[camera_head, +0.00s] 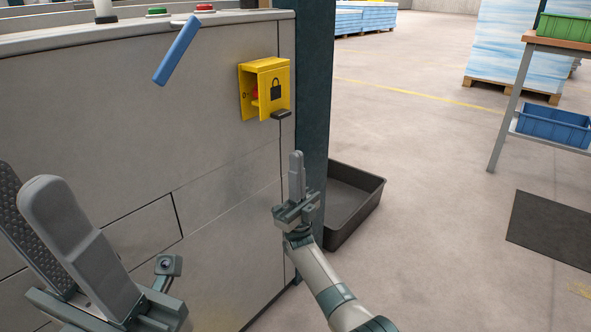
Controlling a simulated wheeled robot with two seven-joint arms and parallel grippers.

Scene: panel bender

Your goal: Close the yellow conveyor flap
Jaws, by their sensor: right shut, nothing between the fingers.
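A yellow box (249,79) is fixed to the upper right of the grey machine's front. Its yellow flap (273,91), marked with a black padlock, stands out from the box, leaving a gap at its left. A red part (255,92) shows inside. A small dark tab (281,114) sits at the flap's lower right. My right gripper (296,156) is shut and empty, below the flap and apart from it, fingers pointing up. My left gripper (24,184) is open and empty at the lower left, close to the camera.
The grey machine panel (140,110) fills the left, with a blue bar (177,50) at its top edge. A dark post (315,90) stands right of the yellow box. A black tray (352,196) lies on the floor behind my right gripper. Open floor lies farther right.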

